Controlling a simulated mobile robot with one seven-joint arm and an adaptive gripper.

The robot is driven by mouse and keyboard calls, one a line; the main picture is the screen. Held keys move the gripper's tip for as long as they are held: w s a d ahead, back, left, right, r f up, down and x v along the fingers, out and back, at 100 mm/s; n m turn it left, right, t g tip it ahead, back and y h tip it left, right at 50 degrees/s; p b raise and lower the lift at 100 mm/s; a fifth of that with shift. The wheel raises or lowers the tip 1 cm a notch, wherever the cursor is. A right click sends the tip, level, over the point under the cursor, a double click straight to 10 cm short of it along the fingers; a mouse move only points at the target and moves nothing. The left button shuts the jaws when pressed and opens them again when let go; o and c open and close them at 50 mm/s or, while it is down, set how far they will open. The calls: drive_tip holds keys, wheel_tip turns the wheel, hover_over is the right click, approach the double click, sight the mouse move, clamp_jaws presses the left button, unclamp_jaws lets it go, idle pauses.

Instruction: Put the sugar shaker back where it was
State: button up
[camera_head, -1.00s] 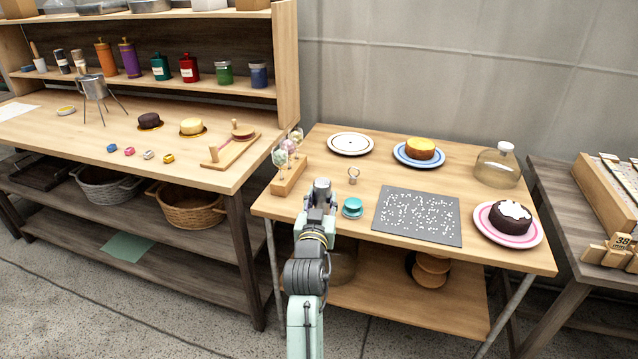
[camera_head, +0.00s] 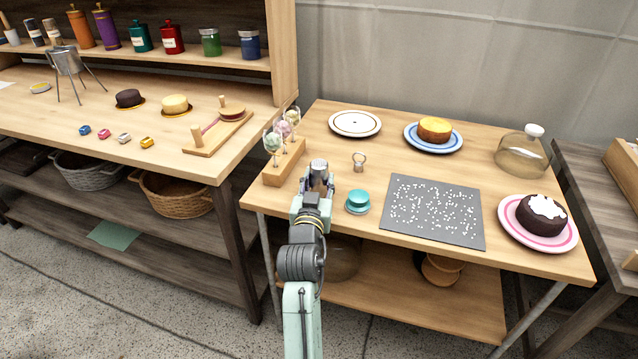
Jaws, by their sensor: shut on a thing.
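My gripper (camera_head: 317,182) is over the left front of the small wooden table (camera_head: 415,158), seen from behind. It is shut on a grey, metal-looking cylinder, which I take to be the sugar shaker (camera_head: 319,166). Only the shaker's top shows; its lower part and the fingertips are mostly hidden by my arm. It looks upright. I cannot tell whether its base touches the table. It is between the wooden lollipop stand (camera_head: 284,165) on the left and the small teal stand (camera_head: 358,200) on the right.
A dark mat with white specks (camera_head: 434,209) lies right of the teal stand. A small ring-topped item (camera_head: 359,161) stands behind.

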drive_tip(key=shift+r, duration=0.15)
drive_tip(key=shift+f, duration=0.3)
drive_tip(key=o, duration=1.2)
drive_tip(key=shift+r, duration=0.1)
drive_tip(key=shift+r, duration=0.2)
drive_tip(key=s+b, duration=0.1)
drive_tip(key=s, duration=0.3)
drive_tip(key=s+a+b, duration=0.1)
drive_tip(key=s, duration=0.3)
drive_tip(key=s+b, duration=0.1)
drive_tip(key=s, duration=0.3)
drive_tip(key=shift+a, duration=0.4)
